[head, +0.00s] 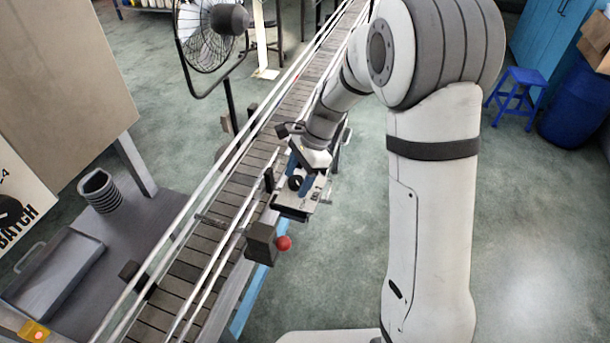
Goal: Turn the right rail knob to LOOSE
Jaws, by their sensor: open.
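My gripper (306,180) hangs over the right side of the conveyor, at the right guide rail (222,262). A small black round part (295,183), which looks like the right rail knob, shows between or just behind the fingers. I cannot tell whether the fingers touch it, and its LOOSE marking cannot be read. A flat grey plate (292,206) with a dark front edge sits just below the gripper.
A fan (205,35) stands left of the belt. A grey tray (55,272) lies at left.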

